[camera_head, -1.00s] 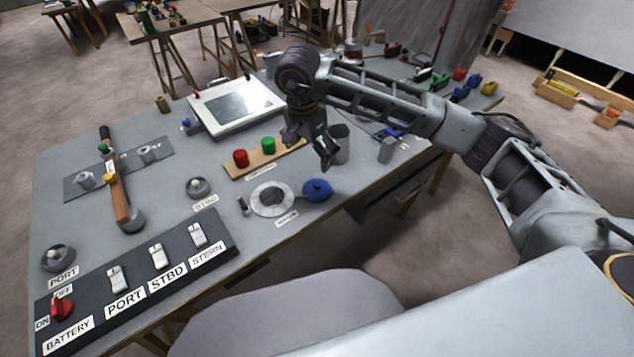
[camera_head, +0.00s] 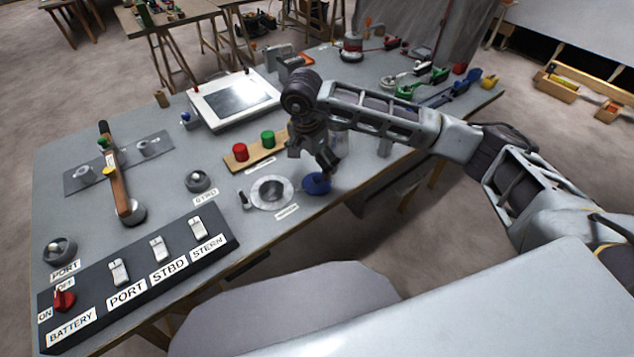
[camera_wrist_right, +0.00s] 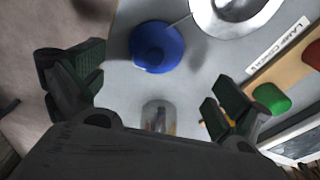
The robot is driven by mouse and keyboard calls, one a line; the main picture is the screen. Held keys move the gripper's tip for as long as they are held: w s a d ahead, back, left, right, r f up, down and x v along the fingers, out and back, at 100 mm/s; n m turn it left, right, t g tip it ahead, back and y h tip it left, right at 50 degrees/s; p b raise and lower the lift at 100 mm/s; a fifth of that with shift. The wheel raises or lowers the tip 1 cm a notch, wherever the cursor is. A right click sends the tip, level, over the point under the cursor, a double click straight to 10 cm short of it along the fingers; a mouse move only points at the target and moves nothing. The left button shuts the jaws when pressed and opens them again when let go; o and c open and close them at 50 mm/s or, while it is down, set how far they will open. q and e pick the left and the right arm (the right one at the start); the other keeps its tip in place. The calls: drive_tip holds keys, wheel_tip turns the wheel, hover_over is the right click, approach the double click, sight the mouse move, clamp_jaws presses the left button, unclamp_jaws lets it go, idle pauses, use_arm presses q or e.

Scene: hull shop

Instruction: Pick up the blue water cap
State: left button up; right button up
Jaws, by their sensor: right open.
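The blue water cap (camera_head: 317,184) lies on the grey bench near its front edge, just right of a round metal filler ring (camera_head: 271,192). In the right wrist view the cap (camera_wrist_right: 156,46) is a round blue disc with a raised knob, beyond the fingertips and between their lines. My right gripper (camera_head: 312,162) is above and slightly behind the cap, pointing down, and partly covers it in the head view. My left gripper is not in view.
A wooden strip with a red button (camera_head: 240,152) and a green button (camera_head: 268,138) stands left of the gripper. A clear cup (camera_wrist_right: 158,115) is near the fingers in the wrist view. A switch panel (camera_head: 140,270) lies at front left.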

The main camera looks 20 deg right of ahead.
sight(317, 177)
drive_tip(key=shift+d+f, duration=0.15)
drive_tip(key=shift+f, duration=0.8)
drive_tip(key=shift+f, duration=0.1)
drive_tip(key=shift+s+d+f, duration=0.1)
drive_tip(key=shift+d+f, duration=0.1)
drive_tip(key=shift+f, duration=0.7)
drive_tip(key=shift+s+d+f, duration=0.1)
drive_tip(key=shift+d+f, duration=0.05)
drive_tip(key=shift+f, duration=0.7)
drive_tip(key=shift+w+d+f, duration=0.1)
drive_tip(key=shift+f, duration=0.65)
